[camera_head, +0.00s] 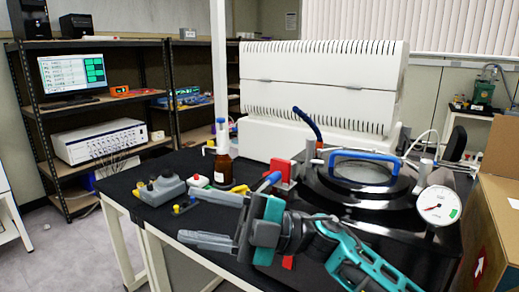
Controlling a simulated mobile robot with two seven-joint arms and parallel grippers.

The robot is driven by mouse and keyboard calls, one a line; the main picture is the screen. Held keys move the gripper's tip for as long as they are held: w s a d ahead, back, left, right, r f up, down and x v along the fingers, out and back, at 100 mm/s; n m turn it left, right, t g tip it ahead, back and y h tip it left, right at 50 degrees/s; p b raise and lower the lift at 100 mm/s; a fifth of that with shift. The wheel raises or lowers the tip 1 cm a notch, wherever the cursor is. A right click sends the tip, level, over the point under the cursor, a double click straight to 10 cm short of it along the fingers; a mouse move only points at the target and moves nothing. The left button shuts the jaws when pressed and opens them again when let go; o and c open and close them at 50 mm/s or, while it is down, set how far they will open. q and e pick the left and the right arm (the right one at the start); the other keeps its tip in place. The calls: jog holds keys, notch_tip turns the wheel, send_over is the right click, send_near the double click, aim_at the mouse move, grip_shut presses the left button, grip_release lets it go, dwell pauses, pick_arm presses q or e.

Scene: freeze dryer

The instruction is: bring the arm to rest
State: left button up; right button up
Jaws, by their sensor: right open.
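My right gripper (203,219) is open and empty. Its two grey fingers point left, above the front edge of the black table (133,186). My teal and grey right arm comes in from the lower right. It passes in front of the freeze dryer, whose black round lid (320,190) has a glass window and a blue handle (364,156). A red block (283,172) with a blue lever stands just behind the gripper. Whether the arm touches anything below it cannot be told. My left gripper is not in view.
A grey control box with knobs (160,190) and a brown bottle (223,168) stand left of and behind the gripper. A pressure gauge (438,205) and a cardboard box (492,225) are on the right. The floor (70,255) at left is clear.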

jog(key=w+d+f+m+t+h, duration=0.2)
jog(key=d+f+m+t+h, duration=0.35)
jog(key=f+m+t, duration=0.5)
jog(key=w+d+f+m+t+h, duration=0.3)
jog(key=d+f+m+t+h, duration=0.3)
jog(key=m+t, duration=0.7)
jog(key=s+d+f+m+g+h, duration=0.3)
jog(key=s+d+f, duration=0.4)
jog(key=f, duration=0.4)
jog(key=s+d+f+m+g+h, duration=0.4)
jog(key=s+d+f, duration=0.3)
jog(key=f, duration=0.5)
jog(key=shift+s+g+h, duration=0.55)
jog(key=shift+s+g, duration=0.2)
jog(key=shift+s, duration=0.4)
jog(key=shift+a+m, duration=0.1)
jog(key=shift+m, duration=0.15)
